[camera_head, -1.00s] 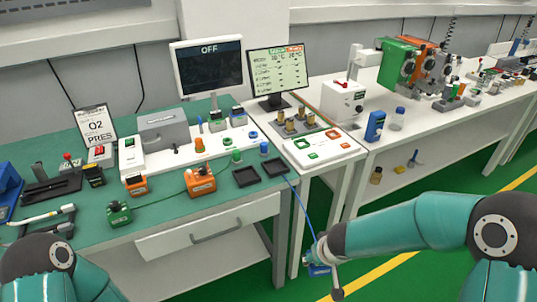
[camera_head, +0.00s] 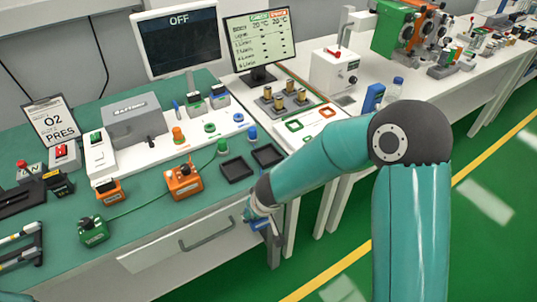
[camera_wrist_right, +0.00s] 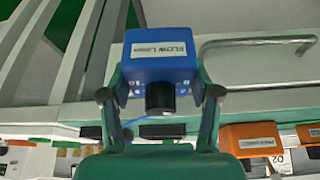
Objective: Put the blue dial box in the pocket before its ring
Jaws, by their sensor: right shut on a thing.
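The blue dial box (camera_wrist_right: 160,58) with a "FLOW" label and a black dial is between the fingers of my right gripper (camera_wrist_right: 159,92) in the right wrist view. In the head view the box (camera_head: 258,224) is mostly hidden by my right gripper (camera_head: 264,226), in front of the table's front edge. Two black square pockets, a left one (camera_head: 237,169) and a right one (camera_head: 268,156), lie on the green tabletop and look empty. A blue ring (camera_head: 238,117) and a green ring (camera_head: 210,128) lie on the white panel behind.
An orange box (camera_head: 184,182) stands left of the pockets. A green box (camera_head: 93,230) with a green cable lies near the front edge. Green (camera_head: 222,147) and blue (camera_head: 252,133) plugs stand behind the pockets. A drawer (camera_head: 205,240) is below the tabletop.

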